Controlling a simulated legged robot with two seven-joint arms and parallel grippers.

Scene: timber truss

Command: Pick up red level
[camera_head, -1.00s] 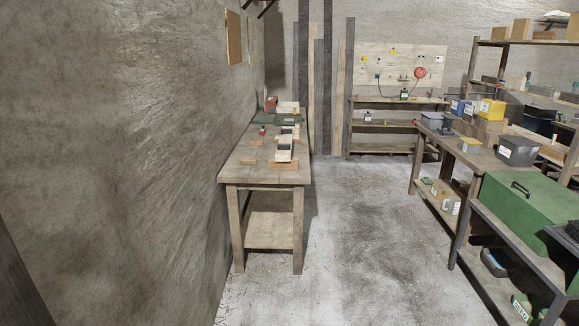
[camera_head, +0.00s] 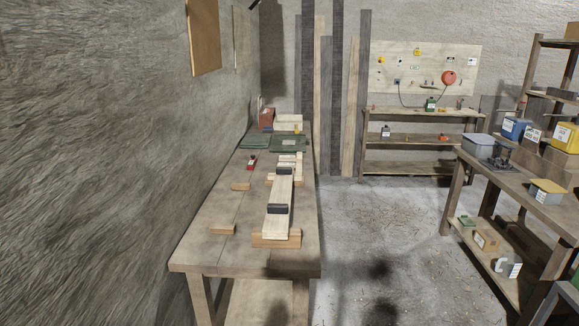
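A small red object with a dark and a pale part (camera_head: 251,162) lies on the wooden workbench (camera_head: 215,215), left of the middle. It may be the red level, but it is too small to tell for sure. A reddish box-shaped thing (camera_head: 266,118) stands at the far end of the same bench. Neither of my grippers is in view.
A timber piece with dark blocks on it (camera_head: 279,205) lies along the bench's right side. Small wood blocks (camera_head: 222,229) and green cases (camera_head: 288,143) are also there. Concrete floor (camera_head: 350,225) is open right of the bench. A cluttered table (camera_head: 515,180) stands further right.

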